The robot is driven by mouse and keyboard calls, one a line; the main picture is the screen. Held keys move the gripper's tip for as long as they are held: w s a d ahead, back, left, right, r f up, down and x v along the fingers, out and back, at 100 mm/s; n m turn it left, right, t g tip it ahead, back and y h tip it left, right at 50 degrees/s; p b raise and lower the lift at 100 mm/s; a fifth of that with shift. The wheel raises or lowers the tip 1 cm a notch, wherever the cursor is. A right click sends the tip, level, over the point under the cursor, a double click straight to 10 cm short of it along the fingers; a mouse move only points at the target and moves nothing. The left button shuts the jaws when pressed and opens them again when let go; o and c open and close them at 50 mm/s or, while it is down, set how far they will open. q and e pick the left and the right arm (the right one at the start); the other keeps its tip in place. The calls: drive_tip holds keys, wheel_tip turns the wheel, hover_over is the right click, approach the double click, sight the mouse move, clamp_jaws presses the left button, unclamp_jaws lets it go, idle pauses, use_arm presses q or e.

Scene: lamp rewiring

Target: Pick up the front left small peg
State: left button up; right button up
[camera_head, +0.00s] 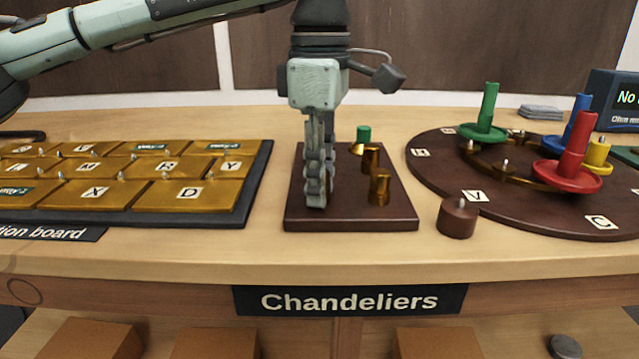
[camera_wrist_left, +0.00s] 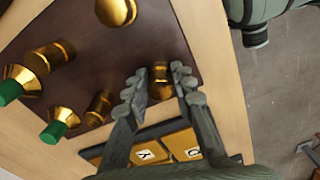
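My left gripper (camera_head: 318,196) points straight down over the front left of a dark peg base (camera_head: 345,222). In the left wrist view its fingers (camera_wrist_left: 161,84) are apart, one on each side of a short gold peg (camera_wrist_left: 160,80), the front left small one. I see no clear contact. In the head view the gripper hides this peg. A second gold peg stands at the front right (camera_head: 379,188) and also shows in the left wrist view (camera_wrist_left: 116,12). My right gripper is in neither view.
Other gold pegs (camera_head: 371,158) stand behind, some with green tops (camera_head: 363,134). A board of gold letter tiles (camera_head: 105,193) lies to the left. A round board (camera_head: 425,165) with coloured pieces and a small brown cylinder (camera_head: 457,219) are to the right.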

use_arm(q)
clamp_jaws()
drive_tip(key=shift+r, duration=0.15)
